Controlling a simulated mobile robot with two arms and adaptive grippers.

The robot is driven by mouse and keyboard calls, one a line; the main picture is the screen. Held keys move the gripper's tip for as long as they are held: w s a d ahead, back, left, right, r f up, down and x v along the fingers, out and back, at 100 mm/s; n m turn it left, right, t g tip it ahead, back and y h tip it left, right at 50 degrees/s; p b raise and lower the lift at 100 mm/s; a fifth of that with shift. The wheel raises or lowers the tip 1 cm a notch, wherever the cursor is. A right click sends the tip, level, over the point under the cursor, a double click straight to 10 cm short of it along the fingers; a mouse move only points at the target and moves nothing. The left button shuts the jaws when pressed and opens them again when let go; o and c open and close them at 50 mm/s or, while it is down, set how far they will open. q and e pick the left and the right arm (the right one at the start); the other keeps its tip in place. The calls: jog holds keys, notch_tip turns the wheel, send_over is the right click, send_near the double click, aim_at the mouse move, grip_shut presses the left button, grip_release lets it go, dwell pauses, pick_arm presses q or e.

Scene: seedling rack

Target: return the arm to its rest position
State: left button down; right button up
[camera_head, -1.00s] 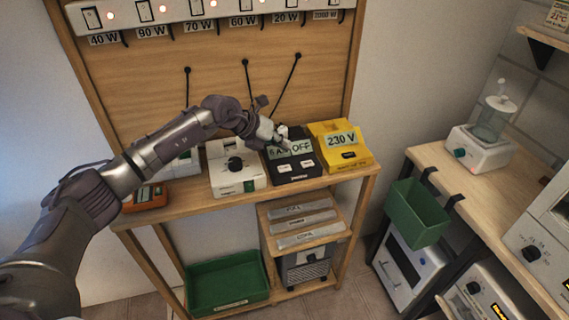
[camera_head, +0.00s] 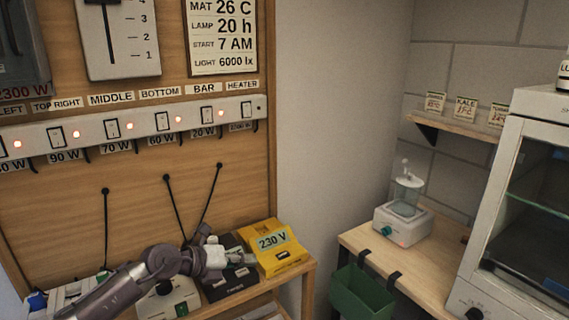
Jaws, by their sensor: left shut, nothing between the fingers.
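My left arm (camera_head: 130,285) comes in from the lower left. My left gripper (camera_head: 238,259) is shut and empty, over the black box (camera_head: 226,284) on the bench and just left of the yellow 230 V box (camera_head: 277,257). Whether its fingertips touch the black box cannot be told. My right gripper is not in view.
A white box with a dark knob (camera_head: 180,303) stands partly behind my arm. A power strip (camera_head: 135,126) with lit switches runs across the wooden back panel. At right are a side bench (camera_head: 356,241), a green bin (camera_head: 361,295) and a glass-fronted cabinet (camera_head: 530,210).

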pick_arm(q)
jog(key=s+d+r+n+t+h, duration=0.1)
jog(key=s+d+r+n+t, duration=0.45)
jog(key=n+t, duration=0.5)
jog(key=s+a+f+n+g+y, duration=0.5)
jog(key=s+a+f+n+y, duration=0.8)
jog(key=n, duration=0.7)
jog(key=s+a+f+n+g+h, duration=0.1)
jog(key=s+f+g, duration=0.4)
jog(key=s, duration=0.6)
jog(key=s+a+f+n+g+h, duration=0.15)
jog(key=s+f+g, duration=0.35)
jog(key=s, duration=0.5)
notch_tip(320, 180, down, 26)
jog(key=s, duration=0.2)
jog(key=s+a+f+g+y, duration=0.1)
jog(key=s+a+f+g, duration=0.1)
jog(key=s+f, duration=1.4)
jog(key=shift+s+f, duration=0.15)
jog(key=shift+s, duration=0.05)
